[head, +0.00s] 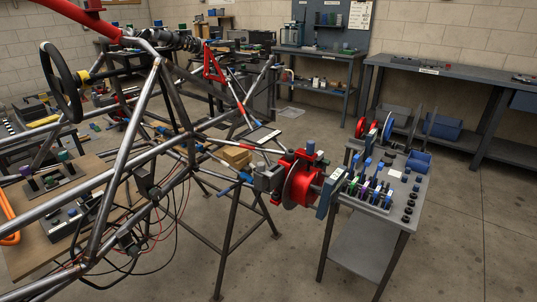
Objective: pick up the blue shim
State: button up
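I cannot single out the blue shim for sure in the head view. Several small blue pieces (368,163) stand on the grey cart (402,222) at the right, among other small coloured parts. A larger slate-blue block (328,193) is at the cart's left edge, beside the red hub with its disc (300,186). These parts are small and crowded, so their exact shapes are hard to tell. My gripper is not in view.
The tube chassis (146,112) fills the left side, with a steering wheel (61,83) and loose cables. Blue bins (442,127) sit behind the cart. Workbenches (425,70) line the back wall. The concrete floor (470,235) right of the cart is clear.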

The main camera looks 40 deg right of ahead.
aim_at(378, 190)
jog(key=z, duration=1.05)
